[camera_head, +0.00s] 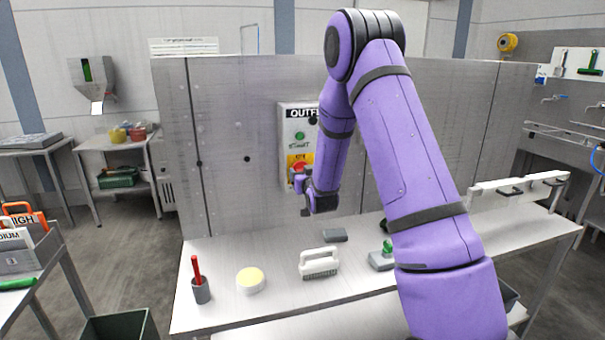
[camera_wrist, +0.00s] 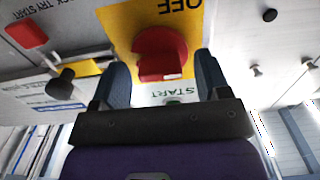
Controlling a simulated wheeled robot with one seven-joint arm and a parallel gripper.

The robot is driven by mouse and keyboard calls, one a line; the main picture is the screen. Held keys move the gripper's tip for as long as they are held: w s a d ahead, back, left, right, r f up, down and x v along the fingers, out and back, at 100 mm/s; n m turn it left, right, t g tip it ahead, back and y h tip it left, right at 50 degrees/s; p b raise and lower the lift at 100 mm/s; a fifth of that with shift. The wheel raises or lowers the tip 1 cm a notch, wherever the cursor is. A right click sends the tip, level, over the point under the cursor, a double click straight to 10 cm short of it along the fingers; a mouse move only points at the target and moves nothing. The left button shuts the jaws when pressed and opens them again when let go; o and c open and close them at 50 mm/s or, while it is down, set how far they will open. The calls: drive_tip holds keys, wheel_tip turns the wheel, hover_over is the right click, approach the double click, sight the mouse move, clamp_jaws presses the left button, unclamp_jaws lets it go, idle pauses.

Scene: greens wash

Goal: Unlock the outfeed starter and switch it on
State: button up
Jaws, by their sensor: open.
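The outfeed starter (camera_head: 284,119) is a pale box on the steel panel, its "OUTF…" label partly behind my arm. It has a green start button (camera_head: 300,135) and a red switch knob (camera_head: 298,167) on a yellow plate. In the wrist view the red knob (camera_wrist: 160,52) sits on the yellow plate (camera_wrist: 118,22) marked OFF, seen upside down. My gripper (camera_wrist: 160,75) is open, one finger on each side of the knob; I cannot tell whether they touch it. In the head view my gripper (camera_head: 304,185) is at the box's lower edge. No lock can be made out clearly.
In the wrist view a red block (camera_wrist: 25,32) and a black knob (camera_wrist: 62,85) are at the left.

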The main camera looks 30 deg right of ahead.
drive_tip(key=shift+w+d, duration=0.2)
drive_tip(key=shift+w, duration=0.45)
drive_tip(key=c, duration=0.6)
drive_tip(key=shift+o, duration=0.2)
